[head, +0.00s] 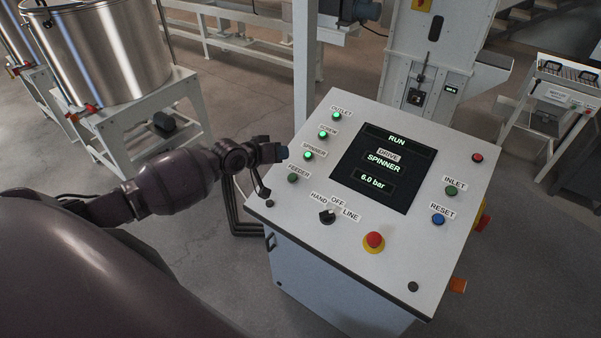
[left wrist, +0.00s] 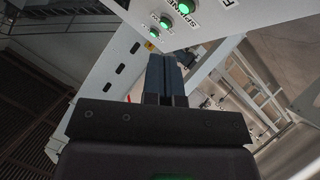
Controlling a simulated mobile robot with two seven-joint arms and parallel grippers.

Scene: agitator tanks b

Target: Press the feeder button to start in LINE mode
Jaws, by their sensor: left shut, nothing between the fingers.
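The feeder button (head: 292,178) is a dark green, unlit button near the left edge of the sloped control panel (head: 270,208). Above it, the spinner button (head: 308,155) glows green; it also shows in the left wrist view (left wrist: 184,7). The mode selector (head: 327,217) is a black knob among HAND, OFF and LINE labels; its exact setting is too small to tell. My left gripper (head: 282,153) is shut and empty at the panel's left edge, up and left of the feeder button. Its closed fingers (left wrist: 166,75) point toward the panel in the wrist view. The feeder button is not visible there.
The screen (head: 384,168) reads RUN, DRIVE SPINNER, 6.0 bar. The screw (head: 323,135) and outlet (head: 337,116) buttons are lit green. A red emergency stop (head: 374,240) and blue reset button (head: 438,219) sit on the panel. A steel tank (head: 105,50) stands at the left.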

